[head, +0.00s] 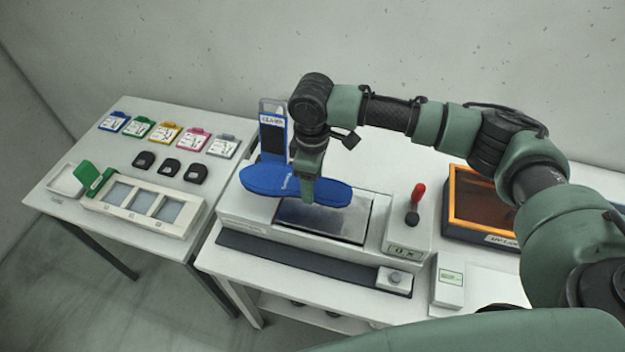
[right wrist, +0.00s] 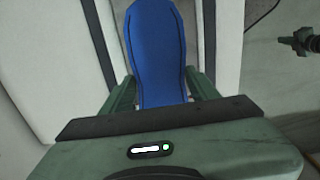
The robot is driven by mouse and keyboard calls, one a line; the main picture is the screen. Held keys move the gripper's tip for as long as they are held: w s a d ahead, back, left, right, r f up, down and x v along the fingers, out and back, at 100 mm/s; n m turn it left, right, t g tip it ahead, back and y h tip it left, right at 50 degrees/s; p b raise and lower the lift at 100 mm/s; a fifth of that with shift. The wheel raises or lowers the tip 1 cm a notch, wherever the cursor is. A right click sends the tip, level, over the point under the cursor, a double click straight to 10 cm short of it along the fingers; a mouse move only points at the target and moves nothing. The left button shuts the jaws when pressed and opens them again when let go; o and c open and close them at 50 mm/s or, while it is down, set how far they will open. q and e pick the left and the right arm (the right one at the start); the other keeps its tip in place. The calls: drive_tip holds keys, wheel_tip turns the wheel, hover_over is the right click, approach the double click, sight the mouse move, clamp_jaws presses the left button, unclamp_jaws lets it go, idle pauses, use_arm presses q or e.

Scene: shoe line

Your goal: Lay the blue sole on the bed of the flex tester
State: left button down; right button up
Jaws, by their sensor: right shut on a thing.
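The blue sole (head: 265,180) is held level, lengthwise left to right, above the flex tester. My right gripper (head: 307,192) comes down from above and is shut on the sole near its middle. In the right wrist view the sole (right wrist: 157,50) runs up the picture between the two fingers (right wrist: 162,90). The flex tester (head: 255,222) is a white machine with a dark, shiny bed plate (head: 325,220). The sole hides the back left of the bed, and the visible part is bare. My left gripper is not in view.
A blue labelled upright holder (head: 272,138) stands behind the sole. An orange-framed box (head: 484,205) is farther right. A left table (head: 75,150) holds coloured cards, black pieces and a white tray (head: 145,203).

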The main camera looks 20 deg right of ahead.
drive_tip(key=shift+f+b, duration=2.25)
drive_tip(key=shift+b, duration=0.25)
drive_tip(key=shift+f, duration=1.05)
drive_tip(key=o, duration=1.7)
drive_tip(key=shift+r, duration=0.1)
wheel_tip(320, 180, up, 8)
drive_tip(key=shift+f+b, duration=0.15)
drive_tip(key=shift+b, duration=0.75)
